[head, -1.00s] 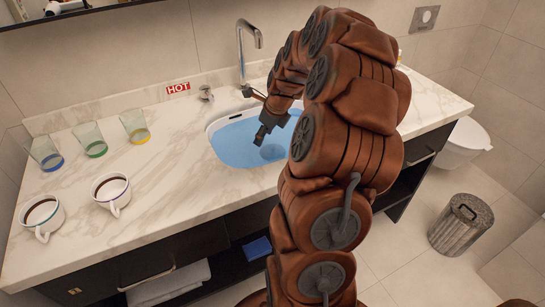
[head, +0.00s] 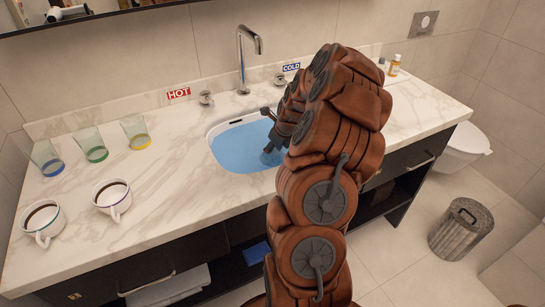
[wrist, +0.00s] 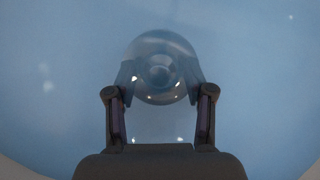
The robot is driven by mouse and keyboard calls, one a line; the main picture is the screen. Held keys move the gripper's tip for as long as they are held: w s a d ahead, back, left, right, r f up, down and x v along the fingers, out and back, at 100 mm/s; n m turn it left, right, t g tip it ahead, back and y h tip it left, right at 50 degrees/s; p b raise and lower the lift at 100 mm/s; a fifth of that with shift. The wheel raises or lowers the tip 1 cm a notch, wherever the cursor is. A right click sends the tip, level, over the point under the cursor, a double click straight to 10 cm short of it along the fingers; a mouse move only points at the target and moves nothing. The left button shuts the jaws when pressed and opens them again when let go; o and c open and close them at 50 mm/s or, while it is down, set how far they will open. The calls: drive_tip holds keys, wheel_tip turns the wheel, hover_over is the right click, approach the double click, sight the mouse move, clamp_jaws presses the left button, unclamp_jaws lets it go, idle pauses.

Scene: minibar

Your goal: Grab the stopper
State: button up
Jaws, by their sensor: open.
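The stopper (wrist: 160,72) is a round, shiny disc with a small knob at its centre. It lies under the blue water and fills the upper middle of the wrist view. The sink (head: 214,126) is a white basin holding water.
A tall faucet (head: 241,60) stands behind the sink, with a handle marked HOT (head: 206,98) and a COLD sign (head: 291,67). Several glasses and two coffee mugs (head: 112,198) stand on the left of the marble counter (head: 160,225). Small bottles (head: 394,65) stand at its right.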

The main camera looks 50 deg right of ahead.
drive_tip(key=shift+w+f, duration=0.15)
drive_tip(key=shift+f, duration=0.25)
drive_tip(key=shift+c, duration=0.2)
clamp_jaws()
